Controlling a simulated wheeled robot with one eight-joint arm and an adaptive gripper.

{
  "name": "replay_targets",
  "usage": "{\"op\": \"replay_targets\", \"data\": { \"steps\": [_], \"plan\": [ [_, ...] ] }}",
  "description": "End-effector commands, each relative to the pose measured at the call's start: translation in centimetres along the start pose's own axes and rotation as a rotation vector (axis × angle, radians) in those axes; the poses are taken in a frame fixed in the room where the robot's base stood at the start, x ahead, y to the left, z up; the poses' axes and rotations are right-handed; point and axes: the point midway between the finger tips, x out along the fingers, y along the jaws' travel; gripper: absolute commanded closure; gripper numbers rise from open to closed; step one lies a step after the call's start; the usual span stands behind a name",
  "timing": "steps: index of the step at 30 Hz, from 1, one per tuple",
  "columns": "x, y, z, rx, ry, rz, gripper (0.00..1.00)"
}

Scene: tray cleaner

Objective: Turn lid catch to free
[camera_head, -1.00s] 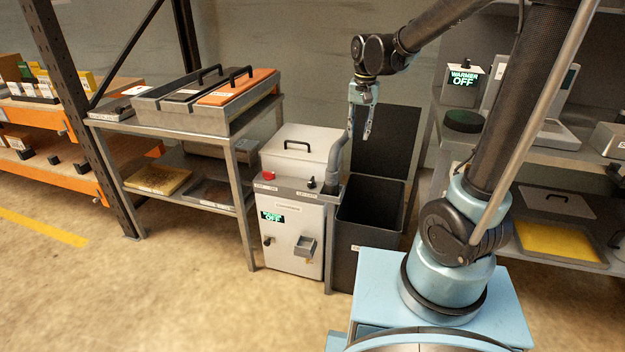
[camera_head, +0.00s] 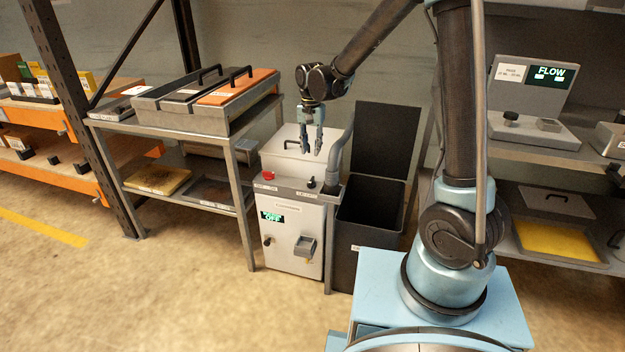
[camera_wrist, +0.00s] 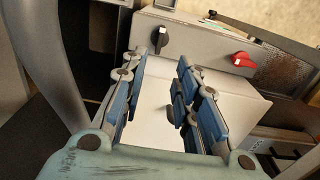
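The tray cleaner is a pale cabinet (camera_head: 290,238) with a lid (camera_head: 283,146) on top that appears closed and has a dark handle. A red knob (camera_head: 268,176) and a black knob (camera_head: 311,182) sit on its grey top panel; their labels are too small to read, so I cannot tell which is the lid catch. In the wrist view the black knob (camera_wrist: 162,38) shows a white mark, and the red knob (camera_wrist: 243,60) is to its right. My gripper (camera_head: 312,150) is open and empty above the right side of the lid. It also shows in the wrist view (camera_wrist: 163,65), apart from both knobs.
A grey pipe (camera_head: 338,155) rises at the cabinet's right, beside an open dark bin (camera_head: 370,205). A rack (camera_head: 160,128) with a tray of lidded boxes stands left. Shelves with a FLOW display (camera_head: 550,75) stand right. The floor in front is clear.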

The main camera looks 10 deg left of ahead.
Motion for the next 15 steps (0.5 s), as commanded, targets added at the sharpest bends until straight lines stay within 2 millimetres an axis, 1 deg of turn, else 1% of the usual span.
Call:
{"op": "replay_targets", "data": {
  "steps": [1,3,15],
  "plan": [
    [1.0,0.0,0.0,0.0,0.0,0.0,0.72],
    [2.1,0.0,0.0,0.0,0.0,0.0,0.72],
    [8.4,0.0,0.0,0.0,0.0,0.0,0.72]
  ]
}}
